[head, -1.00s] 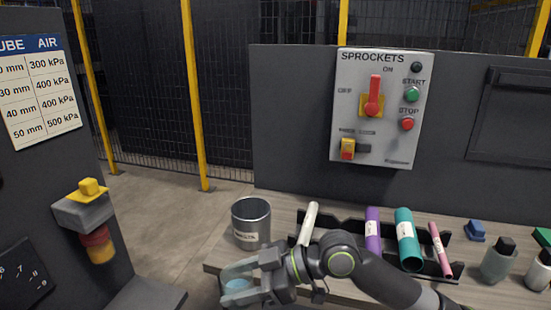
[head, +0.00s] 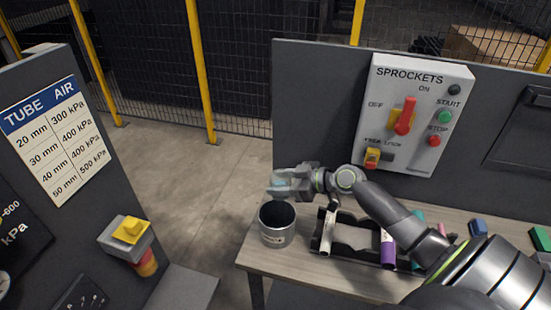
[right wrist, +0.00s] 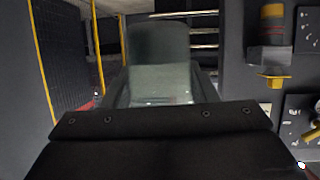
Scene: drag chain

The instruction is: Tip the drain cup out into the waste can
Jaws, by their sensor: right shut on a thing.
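The waste can (head: 277,230) is a grey metal can with a pale label, standing upright at the left end of the bench; its dark inside shows from above. My right gripper (head: 284,184) is shut on the drain cup (head: 279,187), a clear, pale bluish cup, just above and behind the can's rim in the head view. The right wrist view shows the drain cup (right wrist: 158,60) between the fingers, with a paler band low in it. The cup's tilt is hard to tell. My left gripper is not in view.
A black rack (head: 352,233) with a white tube (head: 327,232) and a purple tube (head: 388,250) stands right of the can. The sprockets panel (head: 415,115) is on the wall behind. A grey cabinet with a yellow-topped device (head: 130,232) stands at the left.

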